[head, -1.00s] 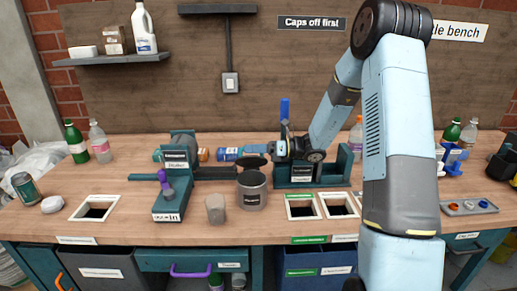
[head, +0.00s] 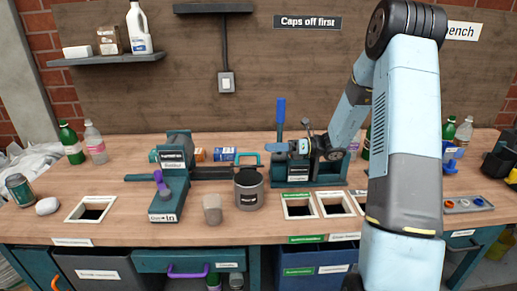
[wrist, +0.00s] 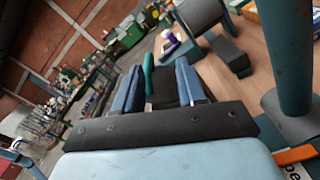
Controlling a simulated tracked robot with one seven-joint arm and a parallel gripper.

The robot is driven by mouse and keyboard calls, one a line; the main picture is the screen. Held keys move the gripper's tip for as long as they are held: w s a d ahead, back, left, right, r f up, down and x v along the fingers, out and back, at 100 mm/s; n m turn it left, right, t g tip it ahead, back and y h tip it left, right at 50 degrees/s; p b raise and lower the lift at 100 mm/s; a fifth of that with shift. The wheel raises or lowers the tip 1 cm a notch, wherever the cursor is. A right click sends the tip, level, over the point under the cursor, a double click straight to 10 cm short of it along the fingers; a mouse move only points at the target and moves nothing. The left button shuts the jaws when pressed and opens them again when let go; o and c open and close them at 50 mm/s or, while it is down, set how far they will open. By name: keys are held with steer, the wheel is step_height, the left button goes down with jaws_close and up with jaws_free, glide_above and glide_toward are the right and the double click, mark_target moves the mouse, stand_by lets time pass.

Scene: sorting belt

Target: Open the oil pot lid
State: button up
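The oil pot, taken to be the grey cylindrical pot with a dark label (head: 249,195), stands upright on the bench near the middle. Its top looks dark, and a thin teal loop (head: 250,153) shows just behind it. I cannot tell from this view how the lid sits. In the wrist view my gripper's two blue fingers (wrist: 158,78) stand apart. A teal strip and a dark shape show in the gap; I cannot tell whether they lie between the fingers or beyond.
A teal fixture with a purple knob (head: 162,186) stands left of the pot. A tall blue post (head: 281,112) rises close to my gripper. Framed openings (head: 298,207) lie in the bench to the right.

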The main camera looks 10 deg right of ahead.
steer(key=d, duration=0.5)
steer(key=shift+s+d, duration=0.3)
steer(key=shift+s, duration=0.05)
